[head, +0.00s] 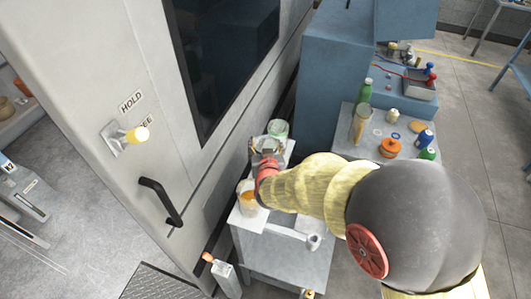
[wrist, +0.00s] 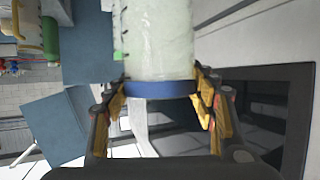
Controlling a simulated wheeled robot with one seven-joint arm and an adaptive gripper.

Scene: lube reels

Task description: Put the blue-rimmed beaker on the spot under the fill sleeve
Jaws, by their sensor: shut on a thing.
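The blue-rimmed beaker (wrist: 158,90) shows in the wrist view, with pale greenish-white contents and dark marks on its side. My gripper (wrist: 160,100) has a finger at each side of the blue band and is shut on the beaker. In the head view my gripper (head: 266,155) is over the narrow white stand beside the large cabinet. A pale vessel with a greenish top (head: 278,129) shows just beyond it; I cannot tell whether it is the held beaker. I cannot make out the fill sleeve or the spot under it.
An orange-filled container (head: 247,196) stands on the white stand (head: 285,247), close to my gripper. The cabinet (head: 165,110) with a black handle (head: 160,200) walls the left. A side table (head: 345,148) at right holds a green bottle (head: 364,93), an orange pot (head: 390,148) and several jars.

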